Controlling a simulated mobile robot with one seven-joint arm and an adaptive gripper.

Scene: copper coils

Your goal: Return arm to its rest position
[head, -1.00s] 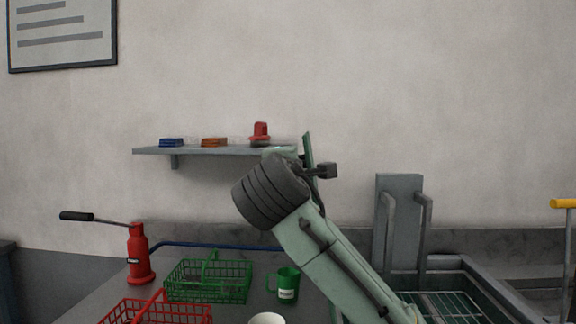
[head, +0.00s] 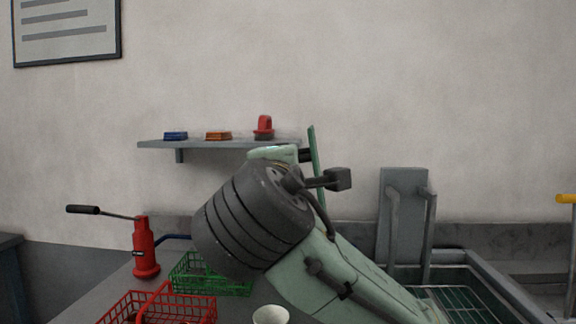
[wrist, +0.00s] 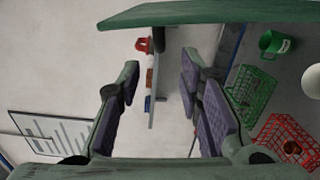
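My arm (head: 330,275) rises from the lower right of the head view, and its dark ribbed joint hides part of the green basket. In the wrist view my gripper (wrist: 165,85) has its two purple-padded fingers wide apart, with nothing between them but the wall and shelf further off. The fingers themselves are hidden behind the arm in the head view.
A wall shelf (head: 215,145) holds a red item (head: 264,126) and small blue and orange blocks. On the table are a red jack (head: 145,250), a red basket (head: 160,308), a green basket (head: 195,275) and a white cup (head: 271,315). A green mug (wrist: 274,43) shows in the wrist view. A sink-like basin (head: 470,300) is at right.

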